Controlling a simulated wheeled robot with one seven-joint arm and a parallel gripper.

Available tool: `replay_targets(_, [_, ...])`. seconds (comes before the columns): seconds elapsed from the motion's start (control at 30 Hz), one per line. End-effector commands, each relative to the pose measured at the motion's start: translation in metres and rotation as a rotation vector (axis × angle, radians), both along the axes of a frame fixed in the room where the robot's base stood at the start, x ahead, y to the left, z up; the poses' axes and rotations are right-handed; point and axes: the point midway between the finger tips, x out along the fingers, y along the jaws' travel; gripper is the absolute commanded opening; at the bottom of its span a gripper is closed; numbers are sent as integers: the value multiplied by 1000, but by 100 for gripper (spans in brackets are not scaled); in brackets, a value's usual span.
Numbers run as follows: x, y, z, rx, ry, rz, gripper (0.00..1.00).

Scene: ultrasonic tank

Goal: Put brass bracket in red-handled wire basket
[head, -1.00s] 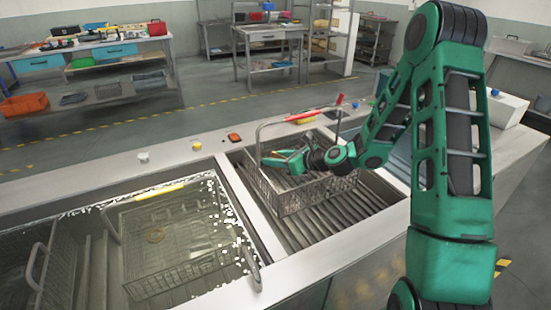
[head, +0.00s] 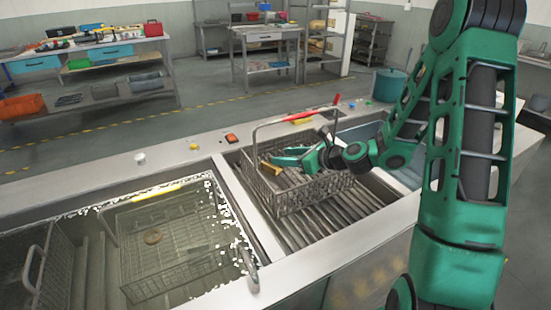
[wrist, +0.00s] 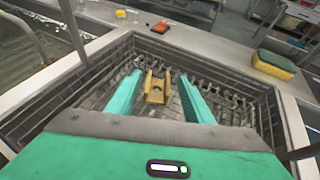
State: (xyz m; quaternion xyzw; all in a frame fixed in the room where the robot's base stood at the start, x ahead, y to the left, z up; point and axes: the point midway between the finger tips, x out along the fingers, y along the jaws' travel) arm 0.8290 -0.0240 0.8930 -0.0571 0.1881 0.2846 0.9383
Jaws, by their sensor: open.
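The red-handled wire basket (head: 308,197) stands on the ribbed rack of the right-hand bay, its red grip raised on the handle. The brass bracket (wrist: 155,88) is a yellow U-shaped channel with a hole, inside the basket walls in the wrist view. It also shows in the head view (head: 270,168) just left of the fingertips. My gripper (wrist: 158,80) reaches into the basket with its teal fingers open, one on each side of the bracket, with a gap to each. It shows in the head view too (head: 285,160). The bracket's underside is hidden.
A yellow-handled basket (head: 128,268) sits in the liquid-filled tank at left, with a round brass-coloured ring (head: 153,236) in it. The rim holds a red-orange block (head: 231,138), small knobs and a yellow sponge (wrist: 273,65). The basket's raised handle arches near my gripper.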

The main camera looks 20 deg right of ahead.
Motion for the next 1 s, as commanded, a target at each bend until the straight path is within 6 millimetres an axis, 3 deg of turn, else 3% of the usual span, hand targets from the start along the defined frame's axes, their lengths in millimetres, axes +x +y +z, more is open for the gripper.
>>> replay_targets(0.2, [-29,-21,15,0,0,-3,47])
replay_targets(0.4, [-42,-29,21,-1,1,-1,47])
replay_targets(1.0, [-45,-29,24,-21,-10,13,47])
